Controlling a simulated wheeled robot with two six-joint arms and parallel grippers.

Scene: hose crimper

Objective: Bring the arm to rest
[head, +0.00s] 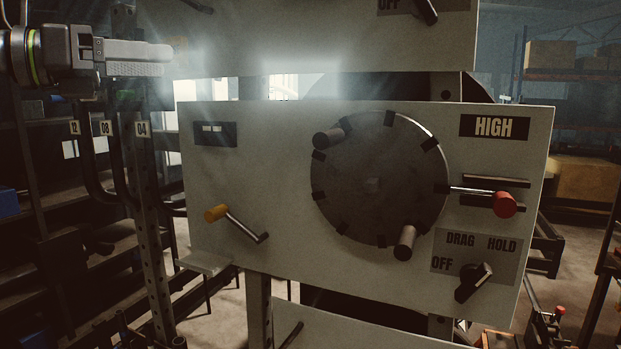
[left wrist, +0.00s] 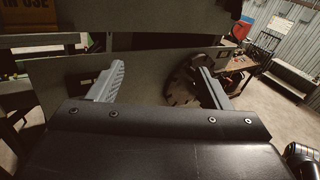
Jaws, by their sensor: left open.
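My left gripper (head: 140,58) is at the upper left of the head view, in front of and left of the crimper panel. In the left wrist view its two fingers (left wrist: 160,85) stand wide apart with nothing between them. The pale crimper panel (head: 280,240) carries a large dark dial (head: 375,180) with two peg handles. A black selector knob (head: 473,282) sits below the DRAG and HOLD words. My right gripper is not in view.
A second panel (head: 330,50) stands above the first. A perforated post (head: 150,220) and dark hooks with number tags (head: 105,128) are at the left, below my gripper. Shelves with boxes (head: 585,180) stand at the far right. Some floor (left wrist: 265,120) shows clear in the left wrist view.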

